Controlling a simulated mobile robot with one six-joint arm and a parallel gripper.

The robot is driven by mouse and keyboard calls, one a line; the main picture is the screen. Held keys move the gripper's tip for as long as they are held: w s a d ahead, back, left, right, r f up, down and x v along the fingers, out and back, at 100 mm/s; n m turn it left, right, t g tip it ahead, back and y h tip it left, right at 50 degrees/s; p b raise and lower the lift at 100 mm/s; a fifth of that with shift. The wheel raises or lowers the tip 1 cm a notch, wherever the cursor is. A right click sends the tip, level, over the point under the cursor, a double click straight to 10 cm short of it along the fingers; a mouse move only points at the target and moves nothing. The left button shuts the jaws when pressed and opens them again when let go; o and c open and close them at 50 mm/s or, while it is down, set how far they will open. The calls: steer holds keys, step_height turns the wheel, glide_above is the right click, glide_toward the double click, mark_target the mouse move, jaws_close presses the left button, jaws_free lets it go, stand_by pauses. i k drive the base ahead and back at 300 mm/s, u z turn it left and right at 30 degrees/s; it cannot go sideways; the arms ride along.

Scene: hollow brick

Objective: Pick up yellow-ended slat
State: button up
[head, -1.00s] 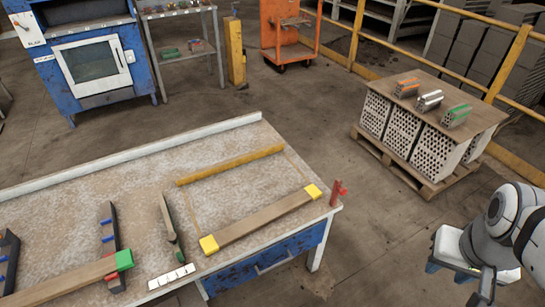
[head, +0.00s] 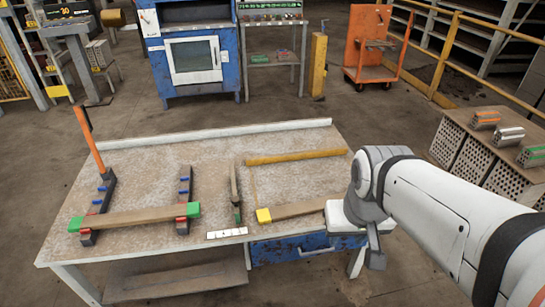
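The yellow-ended slat (head: 297,209) lies flat near the front right of the workbench (head: 140,155) in the head view. Its left yellow end (head: 264,215) shows; its right end is hidden behind my arm. My arm comes in from the right, over the right end of the bench. A dark part at the end of my arm hangs near the bench's front right corner, but I cannot make out the gripper's fingers or whether they are open.
A green-ended slat (head: 135,217) rests across two dark racks on the left of the bench. A yellow bar (head: 296,157) lies behind the yellow-ended slat. A dark tool (head: 235,190) and a white marked strip (head: 227,233) lie left of it. Hollow bricks (head: 470,155) stand at right.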

mark_target(282, 212)
steer(key=u, duration=0.2)
steer(key=i, duration=1)
steer(key=u, duration=0.05)
